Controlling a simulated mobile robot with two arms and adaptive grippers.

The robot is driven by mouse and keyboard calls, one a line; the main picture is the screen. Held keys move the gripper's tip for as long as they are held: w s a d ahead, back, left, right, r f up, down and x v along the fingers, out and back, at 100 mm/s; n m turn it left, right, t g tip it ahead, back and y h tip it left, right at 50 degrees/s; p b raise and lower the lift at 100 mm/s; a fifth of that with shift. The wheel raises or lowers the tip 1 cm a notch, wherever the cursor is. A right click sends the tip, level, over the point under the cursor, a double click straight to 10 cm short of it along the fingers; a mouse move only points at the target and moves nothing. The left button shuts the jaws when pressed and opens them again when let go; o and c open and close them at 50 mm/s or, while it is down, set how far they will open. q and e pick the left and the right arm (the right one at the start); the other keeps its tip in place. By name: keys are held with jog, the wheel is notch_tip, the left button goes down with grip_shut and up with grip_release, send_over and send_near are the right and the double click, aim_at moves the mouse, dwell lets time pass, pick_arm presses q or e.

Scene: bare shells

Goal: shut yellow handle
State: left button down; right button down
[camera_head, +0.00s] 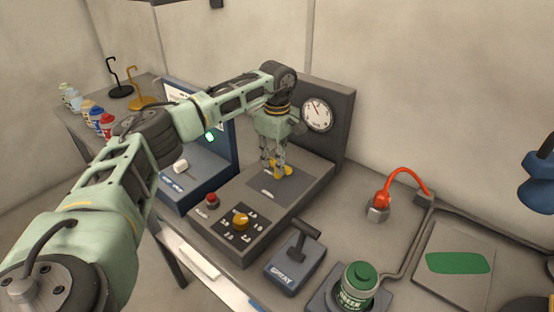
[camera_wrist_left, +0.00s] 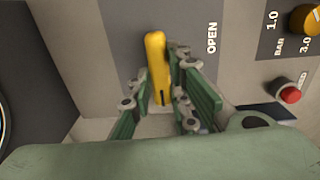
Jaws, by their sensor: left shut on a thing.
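The yellow handle (camera_head: 285,174) sits on a dark plate on top of the grey box with the gauge. In the left wrist view the handle (camera_wrist_left: 155,50) is a rounded bar, and the word OPEN stands to its right on the plate. My left gripper (camera_head: 274,167) reaches down onto it from above. In the left wrist view my left gripper (camera_wrist_left: 162,95) has a green finger on each side of the handle's lower part and is shut on it. The fingers partly hide the handle in the head view. My right gripper is not in view.
A round gauge (camera_head: 317,115) stands behind the handle. A yellow knob (camera_head: 240,221) and red button (camera_head: 212,200) are in front. A blue unit (camera_head: 190,178) is left. A black lever (camera_head: 303,240), green can (camera_head: 358,284) and red cable (camera_head: 404,175) are right.

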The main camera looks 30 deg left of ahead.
pick_arm(q)
jog(key=shift+w+r, duration=0.15)
jog(key=shift+r, duration=0.1)
jog(key=c, duration=1.8)
grip_release()
jog(key=shift+a, duration=0.1)
jog(key=shift+c, duration=0.2)
jog(key=shift+o, duration=1)
jog(key=shift+f, duration=0.15)
notch_tip(320, 180, up, 12)
